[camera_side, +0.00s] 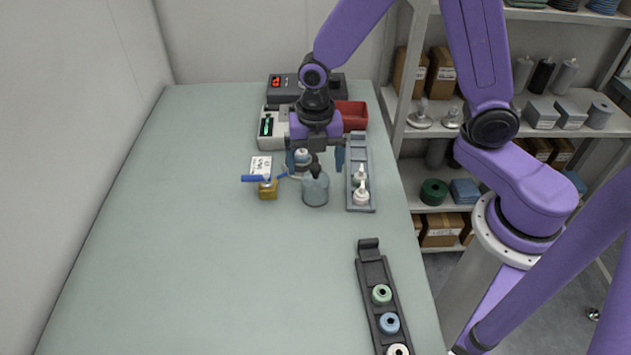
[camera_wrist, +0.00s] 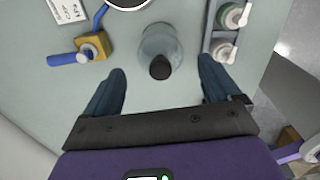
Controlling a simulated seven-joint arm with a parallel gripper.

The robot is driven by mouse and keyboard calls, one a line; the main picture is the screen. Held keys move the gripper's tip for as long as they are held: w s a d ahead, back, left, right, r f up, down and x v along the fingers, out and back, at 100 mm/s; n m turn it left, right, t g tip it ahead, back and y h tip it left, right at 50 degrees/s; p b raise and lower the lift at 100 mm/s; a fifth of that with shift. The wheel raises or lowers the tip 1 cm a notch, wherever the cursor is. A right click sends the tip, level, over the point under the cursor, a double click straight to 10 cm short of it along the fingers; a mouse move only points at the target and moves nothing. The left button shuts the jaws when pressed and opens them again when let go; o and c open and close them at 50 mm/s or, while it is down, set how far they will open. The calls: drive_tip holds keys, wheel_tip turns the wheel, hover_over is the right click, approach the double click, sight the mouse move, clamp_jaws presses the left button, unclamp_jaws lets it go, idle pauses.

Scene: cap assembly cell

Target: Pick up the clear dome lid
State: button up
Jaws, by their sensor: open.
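The clear dome lid (camera_side: 315,190) is a translucent grey-blue dome with a black knob on top. It stands upright on the table. In the wrist view the dome (camera_wrist: 158,42) lies ahead of my gripper, and its black knob points toward me. My gripper (camera_side: 315,163) is open, with its two blue-grey fingers apart, above and around the knob's position. In the wrist view the gap between the fingertips (camera_wrist: 162,68) is empty apart from the knob seen below or between them. I cannot tell whether the fingers touch anything.
A grey tray (camera_side: 361,145) with white-nozzled bottles stands close on the right. A yellow block (camera_side: 268,189) with a blue-handled tool stands left, by a white card (camera_side: 261,165). A red bin (camera_side: 352,115) is behind. Another tray (camera_side: 368,268) holds coloured rings. The table's left is clear.

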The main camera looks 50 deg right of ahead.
sight(315, 182)
drive_tip(key=shift+d+f, duration=0.1)
drive_tip(key=shift+f, duration=2.25)
drive_tip(key=c, duration=1.1)
